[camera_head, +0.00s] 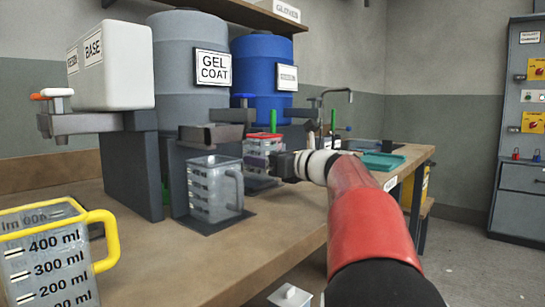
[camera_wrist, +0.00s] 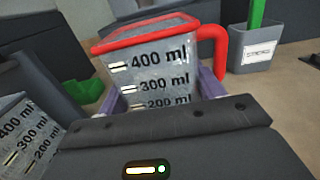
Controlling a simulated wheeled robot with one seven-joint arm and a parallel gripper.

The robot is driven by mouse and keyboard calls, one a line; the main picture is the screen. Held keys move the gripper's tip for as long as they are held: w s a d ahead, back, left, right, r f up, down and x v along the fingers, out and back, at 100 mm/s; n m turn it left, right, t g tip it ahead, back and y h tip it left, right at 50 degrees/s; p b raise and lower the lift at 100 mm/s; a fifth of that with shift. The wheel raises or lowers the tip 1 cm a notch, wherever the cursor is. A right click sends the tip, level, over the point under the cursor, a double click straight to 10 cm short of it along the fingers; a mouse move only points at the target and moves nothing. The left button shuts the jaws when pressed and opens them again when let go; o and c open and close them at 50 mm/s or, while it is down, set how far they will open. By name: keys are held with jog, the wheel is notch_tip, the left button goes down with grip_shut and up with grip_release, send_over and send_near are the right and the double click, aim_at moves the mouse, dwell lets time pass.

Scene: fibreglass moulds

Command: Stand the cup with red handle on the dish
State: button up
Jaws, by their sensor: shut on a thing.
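The cup with red rim and handle (camera_head: 261,145) is a clear measuring cup with black ml marks. It is between my gripper's purple fingers, and it shows large and slightly tilted in the wrist view (camera_wrist: 160,80). My gripper (camera_head: 268,164) is shut on this cup's body; its fingers show at both sides in the wrist view (camera_wrist: 165,95). Whether the cup's base touches anything is hidden. A shallow teal dish (camera_head: 382,161) lies on the bench to the right, beyond my arm. The cup is apart from it.
A grey-handled cup (camera_head: 215,190) stands below the left tap, left of my gripper. A yellow-handled cup (camera_head: 48,255) is at front left. Gel coat drum (camera_head: 190,110), blue drum (camera_head: 262,62) and taps stand behind. A grey sticks holder (camera_wrist: 250,62) is beyond the held cup.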

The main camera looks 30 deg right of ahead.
jog(key=shift+p+x, duration=0.65)
jog(key=shift+x, duration=1.25)
jog(key=shift+f, duration=0.3)
jog(key=shift+f+b, duration=0.65)
jog(key=shift+f, duration=0.05)
jog(key=shift+f, duration=0.35)
jog(key=o, duration=1.1)
jog(key=shift+c, duration=0.2)
